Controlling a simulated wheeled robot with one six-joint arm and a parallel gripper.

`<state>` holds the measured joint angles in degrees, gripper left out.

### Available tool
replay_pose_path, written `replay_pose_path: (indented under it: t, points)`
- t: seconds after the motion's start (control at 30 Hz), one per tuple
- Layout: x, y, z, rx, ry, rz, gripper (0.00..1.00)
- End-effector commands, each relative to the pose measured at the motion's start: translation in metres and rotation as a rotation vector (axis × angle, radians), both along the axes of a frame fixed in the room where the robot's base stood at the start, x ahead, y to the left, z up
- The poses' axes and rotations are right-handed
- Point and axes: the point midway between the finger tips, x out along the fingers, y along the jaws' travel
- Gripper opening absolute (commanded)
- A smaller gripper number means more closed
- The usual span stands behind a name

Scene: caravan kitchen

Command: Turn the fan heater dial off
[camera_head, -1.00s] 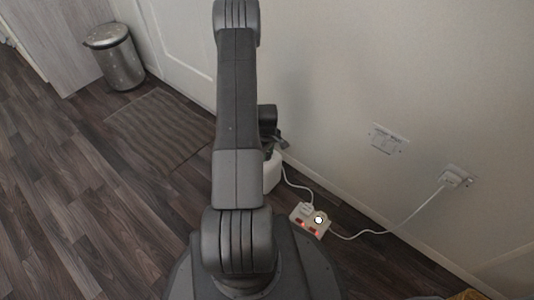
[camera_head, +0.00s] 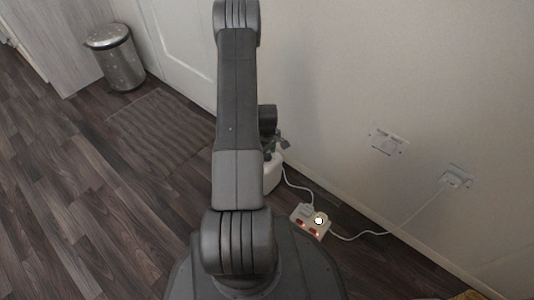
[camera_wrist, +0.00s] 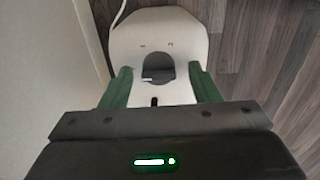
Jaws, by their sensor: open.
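The fan heater (camera_wrist: 183,32) is a white rounded body on the floor, seen from above in the wrist view. Its round dark grey dial (camera_wrist: 158,68) has a light mark near its lower left. My gripper (camera_wrist: 160,84) is open, its two green fingers on either side of the dial and apart from it. In the head view my arm hides most of the heater, and only its white right side (camera_head: 272,172) shows. My gripper (camera_head: 277,147) shows there partly, close above the heater.
A white extension block (camera_head: 310,221) with lit red switches lies on the floor, its cable running to a wall socket (camera_head: 457,178). The heater's cord reaches the block. The wall stands close on the right. A metal bin (camera_head: 115,57) and a doormat (camera_head: 160,128) are at the left.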

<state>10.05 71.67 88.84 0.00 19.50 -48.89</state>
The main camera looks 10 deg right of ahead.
Motion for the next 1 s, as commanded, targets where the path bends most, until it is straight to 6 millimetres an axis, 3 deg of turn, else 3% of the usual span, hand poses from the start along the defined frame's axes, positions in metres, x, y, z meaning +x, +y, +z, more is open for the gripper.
replay_pose_path:
  t: [0.4,0.6,0.77,1.0]
  points:
    - [0.001,0.0,0.088,-0.001,-0.003,0.001,0.56]
    - [0.001,0.0,0.121,0.0,-0.001,0.001,0.56]
    - [0.001,0.0,0.133,0.0,-0.001,0.001,0.56]
    - [0.0,0.0,0.135,0.0,0.0,0.001,0.56]
